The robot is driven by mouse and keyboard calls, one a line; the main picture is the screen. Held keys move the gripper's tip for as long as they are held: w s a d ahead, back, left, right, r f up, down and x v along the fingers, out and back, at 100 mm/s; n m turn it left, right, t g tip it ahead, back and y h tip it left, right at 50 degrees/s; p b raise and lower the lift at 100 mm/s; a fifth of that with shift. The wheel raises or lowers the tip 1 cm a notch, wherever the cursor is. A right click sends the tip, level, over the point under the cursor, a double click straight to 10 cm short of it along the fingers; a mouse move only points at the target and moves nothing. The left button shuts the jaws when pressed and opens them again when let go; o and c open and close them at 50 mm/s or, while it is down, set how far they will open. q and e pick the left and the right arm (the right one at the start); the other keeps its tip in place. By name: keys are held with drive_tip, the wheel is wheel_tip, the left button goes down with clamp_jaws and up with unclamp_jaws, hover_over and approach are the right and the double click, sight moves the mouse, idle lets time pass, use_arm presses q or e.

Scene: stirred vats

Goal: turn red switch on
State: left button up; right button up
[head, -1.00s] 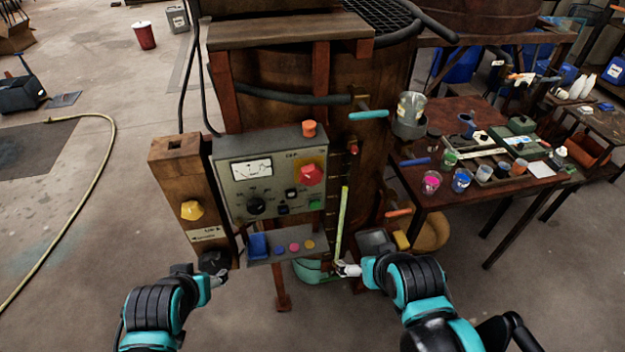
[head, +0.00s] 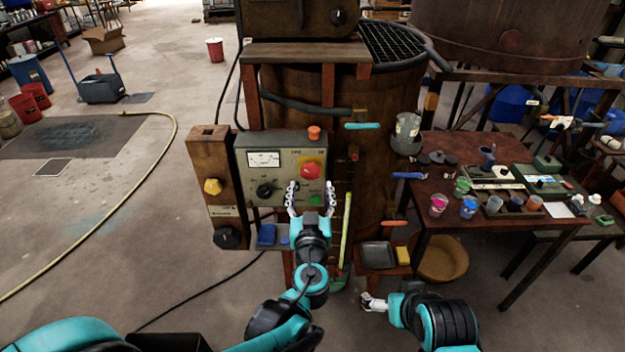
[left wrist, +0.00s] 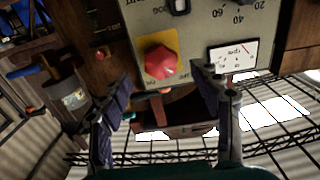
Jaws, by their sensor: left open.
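The red switch is a red knob (head: 312,171) on a yellow plate at the right of a grey control panel (head: 254,178). The left wrist view shows the red knob (left wrist: 160,64) upside down, centred between the fingers. My left gripper (head: 311,188) is open and empty in front of the panel, just below the knob in the head view. In the left wrist view its fingers (left wrist: 163,88) are spread either side of the knob, seemingly apart from it. My right gripper (head: 372,302) hangs low at the right; its finger opening is too small to judge.
An orange-red button (head: 314,133) tops the panel. A black dial (head: 265,190) and a dial gauge (head: 263,159) sit left of the knob. A yellow knob (head: 212,186) is on a wooden post. A cluttered table (head: 440,150) stands right; the floor at left is mostly open.

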sight(311, 175)
use_arm(q)
drive_tip(key=w, duration=0.5)
drive_tip(key=shift+w+b, duration=0.35)
drive_tip(key=shift+b, duration=0.05)
drive_tip(key=c, duration=1.2)
